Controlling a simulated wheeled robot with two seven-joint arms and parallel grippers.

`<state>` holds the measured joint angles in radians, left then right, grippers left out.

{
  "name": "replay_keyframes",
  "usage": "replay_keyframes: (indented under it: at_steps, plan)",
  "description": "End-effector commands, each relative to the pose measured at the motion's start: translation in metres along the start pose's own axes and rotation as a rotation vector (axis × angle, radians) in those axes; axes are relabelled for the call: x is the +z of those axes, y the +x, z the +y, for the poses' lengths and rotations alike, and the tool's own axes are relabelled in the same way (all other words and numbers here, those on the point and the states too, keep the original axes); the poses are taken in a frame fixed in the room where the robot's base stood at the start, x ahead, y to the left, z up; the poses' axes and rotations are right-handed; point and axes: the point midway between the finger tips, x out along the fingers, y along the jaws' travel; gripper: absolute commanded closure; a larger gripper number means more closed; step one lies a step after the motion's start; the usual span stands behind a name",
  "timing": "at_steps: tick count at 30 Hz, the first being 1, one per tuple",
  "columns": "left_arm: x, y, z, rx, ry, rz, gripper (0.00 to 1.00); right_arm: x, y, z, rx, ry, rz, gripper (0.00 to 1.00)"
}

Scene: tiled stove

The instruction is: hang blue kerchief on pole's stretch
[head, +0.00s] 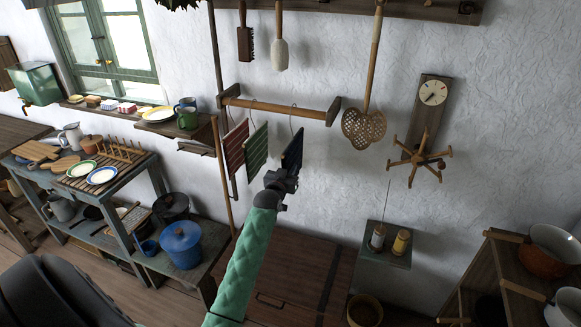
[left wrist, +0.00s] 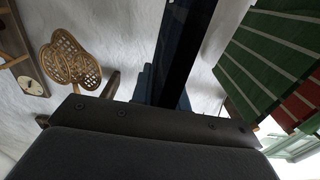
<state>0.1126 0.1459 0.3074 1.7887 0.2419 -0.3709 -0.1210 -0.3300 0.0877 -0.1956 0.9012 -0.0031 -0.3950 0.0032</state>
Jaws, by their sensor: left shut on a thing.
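The dark blue striped kerchief (head: 294,147) is below the right part of the wooden pole (head: 285,106), close to the wall. A thin wire hook rises from the kerchief toward the pole; I cannot tell whether it rests on it. My left gripper (head: 285,178) is shut on the kerchief's lower part, with the green-sleeved arm reaching up from below. The red kerchief (head: 235,156) and green striped kerchief (head: 256,150) are left of the blue one. My right gripper is not in view.
End brackets (head: 334,111) hold the pole on the wall. A woven beater (head: 364,130) hangs right of it. A shelf with mugs (head: 187,117) is to the left. A small shelf with jars (head: 387,243) is lower right. A wooden chest (head: 300,275) stands below.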

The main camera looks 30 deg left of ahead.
Motion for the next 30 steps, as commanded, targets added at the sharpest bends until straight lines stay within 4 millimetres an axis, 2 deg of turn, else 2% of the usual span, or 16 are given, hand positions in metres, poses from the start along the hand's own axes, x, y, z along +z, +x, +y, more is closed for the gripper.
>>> replay_keyframes:
  at_steps: [16, 30]
  plan:
    - [0.0, -0.008, 0.0, 0.0, 0.001, 0.001, 1.0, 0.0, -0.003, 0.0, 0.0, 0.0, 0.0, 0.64]
    - [0.012, -0.043, 0.0, 0.0, 0.002, 0.0, 1.0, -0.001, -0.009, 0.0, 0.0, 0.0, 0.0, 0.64]
